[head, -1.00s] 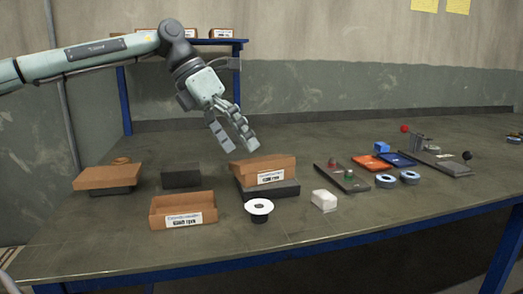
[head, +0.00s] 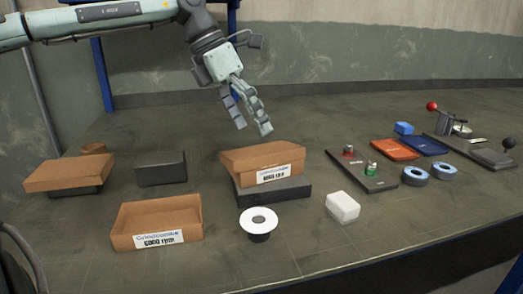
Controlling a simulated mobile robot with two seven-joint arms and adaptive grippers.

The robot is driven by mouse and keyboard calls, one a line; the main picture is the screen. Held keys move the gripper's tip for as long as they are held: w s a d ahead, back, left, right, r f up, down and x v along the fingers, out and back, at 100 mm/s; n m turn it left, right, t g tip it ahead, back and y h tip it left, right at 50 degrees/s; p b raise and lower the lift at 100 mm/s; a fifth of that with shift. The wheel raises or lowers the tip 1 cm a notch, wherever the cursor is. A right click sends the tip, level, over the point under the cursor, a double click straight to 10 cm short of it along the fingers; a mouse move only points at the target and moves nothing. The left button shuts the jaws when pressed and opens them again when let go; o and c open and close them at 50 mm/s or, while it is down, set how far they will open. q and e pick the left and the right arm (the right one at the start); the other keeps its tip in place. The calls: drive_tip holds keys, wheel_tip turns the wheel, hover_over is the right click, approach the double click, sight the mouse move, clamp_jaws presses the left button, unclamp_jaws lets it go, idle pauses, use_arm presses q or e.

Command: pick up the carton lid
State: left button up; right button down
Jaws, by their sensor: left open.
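A brown, flat carton lid (head: 68,175) lies on a dark block (head: 75,191) at the left of the table. A brown open carton (head: 156,240) with a white label stands front left of centre, and it looks empty. Another brown carton (head: 238,167) with a label rests a little tilted on a dark grey block (head: 275,192) at the centre. My left gripper (head: 253,128) is open and empty, fingers pointing down, above and behind the centre carton, well to the right of the lid. My right gripper is not in view.
A dark block (head: 161,168) stands between the lid and the centre carton. A small brown round thing (head: 93,148) sits behind the lid. A white disc (head: 259,219) and a white block (head: 343,207) lie in front. Trays, blue rings and a red-knobbed device (head: 443,122) fill the right side.

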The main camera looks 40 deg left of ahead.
sight(260, 150)
use_arm(q)
drive_tip(key=x, duration=0.4)
drive_tip(key=shift+s+a+f, duration=0.1)
drive_tip(key=shift+s+f, duration=0.1)
drive_tip(key=shift+f, duration=0.05)
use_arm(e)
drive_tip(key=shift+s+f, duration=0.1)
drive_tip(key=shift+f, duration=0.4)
use_arm(q)
drive_tip(key=shift+c, duration=0.6)
drive_tip(key=c, duration=0.8)
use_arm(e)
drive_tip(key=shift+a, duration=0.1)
use_arm(q)
drive_tip(key=shift+r, duration=0.1)
